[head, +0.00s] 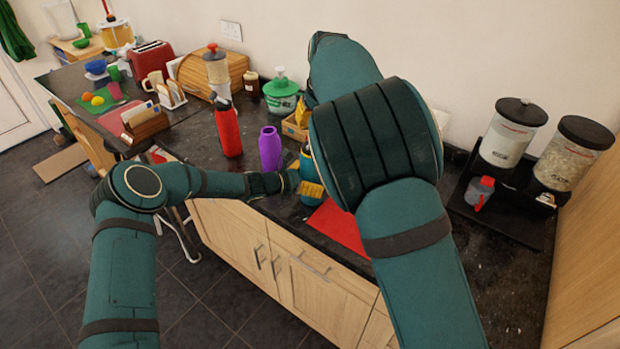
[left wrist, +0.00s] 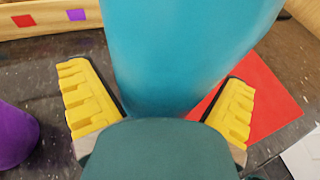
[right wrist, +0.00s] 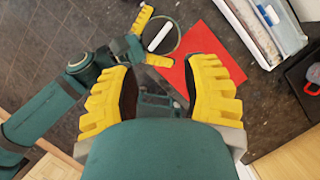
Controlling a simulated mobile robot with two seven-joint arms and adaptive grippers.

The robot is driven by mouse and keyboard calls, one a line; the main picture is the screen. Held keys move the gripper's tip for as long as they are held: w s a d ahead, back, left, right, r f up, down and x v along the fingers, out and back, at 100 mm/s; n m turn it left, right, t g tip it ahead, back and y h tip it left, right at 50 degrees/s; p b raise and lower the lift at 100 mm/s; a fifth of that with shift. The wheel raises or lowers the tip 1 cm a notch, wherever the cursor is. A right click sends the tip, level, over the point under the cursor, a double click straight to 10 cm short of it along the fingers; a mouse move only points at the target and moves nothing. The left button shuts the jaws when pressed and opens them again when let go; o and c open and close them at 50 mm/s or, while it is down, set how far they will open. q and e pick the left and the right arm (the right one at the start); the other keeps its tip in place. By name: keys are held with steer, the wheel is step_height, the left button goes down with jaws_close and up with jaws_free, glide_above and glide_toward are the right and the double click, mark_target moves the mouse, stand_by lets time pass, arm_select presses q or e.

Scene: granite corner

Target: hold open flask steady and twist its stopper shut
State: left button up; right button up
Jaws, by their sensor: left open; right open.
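A teal-blue flask (head: 307,165) stands on the dark granite counter, partly hidden by my right arm in the head view. In the left wrist view, its smooth side (left wrist: 180,50) fills the space between the yellow fingers of my left gripper (left wrist: 158,105). That gripper is open around the flask; I cannot tell whether a finger touches it. In the right wrist view, the flask's round top (right wrist: 174,46) appears from above, with a white bar across it, perhaps part of the stopper. My right gripper (right wrist: 160,85) is open, with no held object visible.
A purple bottle (head: 270,149) and a red bottle (head: 228,130) stand left of the flask. A red mat (head: 340,226) lies by the flask. A green-lidded jar (head: 281,93) stands behind.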

arm_select(q)
steer(key=c, duration=1.2)
arm_select(e)
steer(key=shift+o, duration=0.3)
